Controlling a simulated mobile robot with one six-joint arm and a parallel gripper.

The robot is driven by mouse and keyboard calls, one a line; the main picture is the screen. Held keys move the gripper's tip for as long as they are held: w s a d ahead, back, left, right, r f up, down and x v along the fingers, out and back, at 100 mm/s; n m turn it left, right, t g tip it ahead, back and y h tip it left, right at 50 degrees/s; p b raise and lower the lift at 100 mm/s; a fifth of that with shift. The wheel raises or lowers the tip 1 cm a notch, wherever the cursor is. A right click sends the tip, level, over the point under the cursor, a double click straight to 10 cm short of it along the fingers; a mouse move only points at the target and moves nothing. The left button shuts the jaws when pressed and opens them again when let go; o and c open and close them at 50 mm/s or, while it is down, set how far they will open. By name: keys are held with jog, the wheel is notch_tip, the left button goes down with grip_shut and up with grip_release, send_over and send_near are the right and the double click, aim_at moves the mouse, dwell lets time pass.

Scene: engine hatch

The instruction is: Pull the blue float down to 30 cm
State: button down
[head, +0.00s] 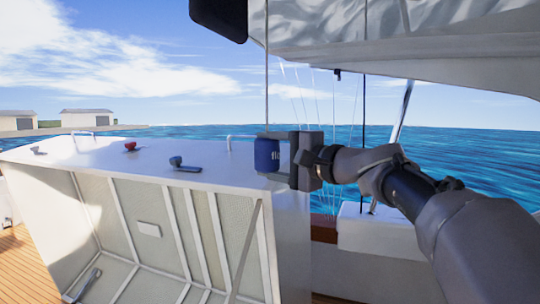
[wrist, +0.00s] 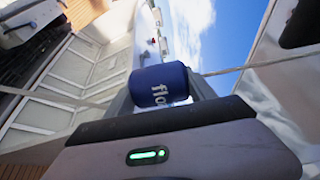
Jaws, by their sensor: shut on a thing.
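The blue float (head: 267,155) is a small cylinder with white lettering. It hangs on a thin line (head: 267,70) that runs up out of the top of the head view. My gripper (head: 281,158) comes in from the right and is shut on the float, at the level of the hatch's top edge. In the wrist view the float (wrist: 160,85) sits between the jaws, with the line passing out on both sides of it. The part of the float behind the finger is hidden. No 30 cm mark shows in either view.
The raised white hatch (head: 110,155) with a ribbed underside fills the left, close to the float. A red knob (head: 130,146) and a dark handle (head: 183,165) stand on it. A white boom and sail cover (head: 420,45) hang above my arm. Wooden deck (head: 22,260) lies lower left.

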jog(key=c, duration=0.6)
grip_release()
jog(key=shift+a, duration=0.1)
jog(key=shift+w+a+f, duration=0.1)
jog(key=shift+w+a, duration=0.15)
jog(key=b+v, duration=0.1)
jog(key=v, duration=1.6)
jog(key=shift+s+d, duration=0.15)
jog(key=shift+s, duration=0.1)
jog(key=s+a+f+g+h+b, duration=0.1)
jog(key=s+a+f+h+b, duration=0.1)
jog(key=f, duration=0.5)
jog(key=s+a+f+g+h+b, duration=0.1)
jog(key=s+a+f+b, duration=0.15)
jog(key=f, duration=0.35)
jog(key=s+d+f+n+g+h+b, duration=0.1)
jog(key=s+f+h+b, duration=0.1)
jog(key=s+f, duration=0.4)
jog(key=s+d+f+n+g+h+b, duration=0.1)
jog(key=s+f, duration=0.6)
jog(key=f, duration=0.9)
jog(key=s+d+f+n+g+h+b, duration=0.2)
jog(key=s+f+h, duration=0.3)
jog(key=f, duration=0.6)
jog(key=shift+s+d+b, duration=0.25)
jog(key=shift+s+b, duration=0.05)
jog(key=shift+s, duration=0.65)
